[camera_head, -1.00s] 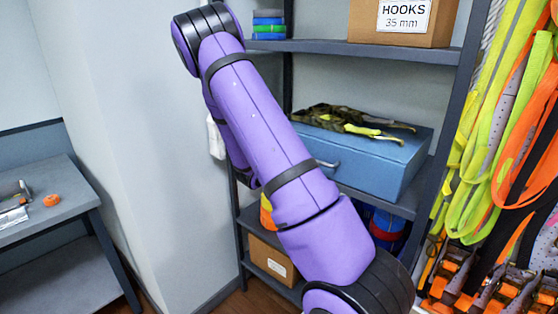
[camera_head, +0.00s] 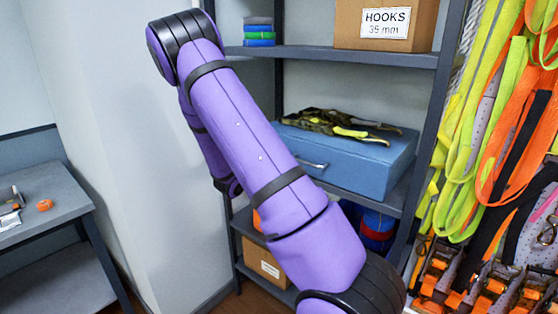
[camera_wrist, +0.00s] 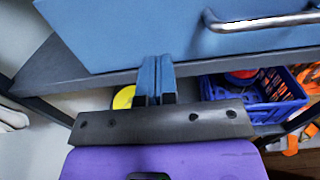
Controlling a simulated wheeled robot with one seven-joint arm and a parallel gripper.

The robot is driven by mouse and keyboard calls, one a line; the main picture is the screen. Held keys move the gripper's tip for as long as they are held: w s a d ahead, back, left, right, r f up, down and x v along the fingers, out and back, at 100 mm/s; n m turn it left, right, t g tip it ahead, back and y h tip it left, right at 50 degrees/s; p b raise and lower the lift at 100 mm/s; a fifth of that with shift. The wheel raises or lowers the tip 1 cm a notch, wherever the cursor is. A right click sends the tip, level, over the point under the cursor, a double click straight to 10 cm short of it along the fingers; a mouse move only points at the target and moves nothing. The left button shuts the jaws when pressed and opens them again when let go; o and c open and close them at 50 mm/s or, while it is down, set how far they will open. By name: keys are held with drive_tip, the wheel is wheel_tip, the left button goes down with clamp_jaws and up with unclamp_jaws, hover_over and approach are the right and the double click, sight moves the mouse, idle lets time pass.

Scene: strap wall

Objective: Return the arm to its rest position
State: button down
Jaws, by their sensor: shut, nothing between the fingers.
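My purple arm (camera_head: 238,130) crosses the middle of the head view, bent at an elbow at the upper left, with its forearm folded down behind the upper arm. My gripper is hidden in the head view. In the wrist view my gripper (camera_wrist: 155,72) shows with its two blue fingers together, shut and empty. The fingertips overlap the lower front of the blue case in the picture; I cannot tell how close they are.
A shelf rack (camera_head: 350,56) holds the blue case (camera_head: 372,170), gloves (camera_head: 340,124) and a HOOKS box (camera_head: 385,25). Straps (camera_head: 500,120) hang at the right. A bench (camera_head: 50,200) stands at the left. A blue crate (camera_wrist: 265,95) sits below the case.

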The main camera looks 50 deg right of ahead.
drive_tip(key=a, duration=0.8)
drive_tip(key=shift+a, duration=0.3)
drive_tip(key=shift+f, duration=0.1)
drive_tip(key=s+a+r+m+t+y, duration=0.2)
drive_tip(key=s+a+r+m+y, duration=0.7)
drive_tip(key=s+a, duration=0.3)
drive_tip(key=s+a+r+m+t+y, duration=0.2)
drive_tip(key=s+a+r+m+y, duration=0.7)
drive_tip(key=s+a+r, duration=0.3)
drive_tip(key=shift+s+a+r+t, duration=0.2)
drive_tip(key=shift+s+a+t, duration=0.1)
drive_tip(key=shift+s, duration=0.6)
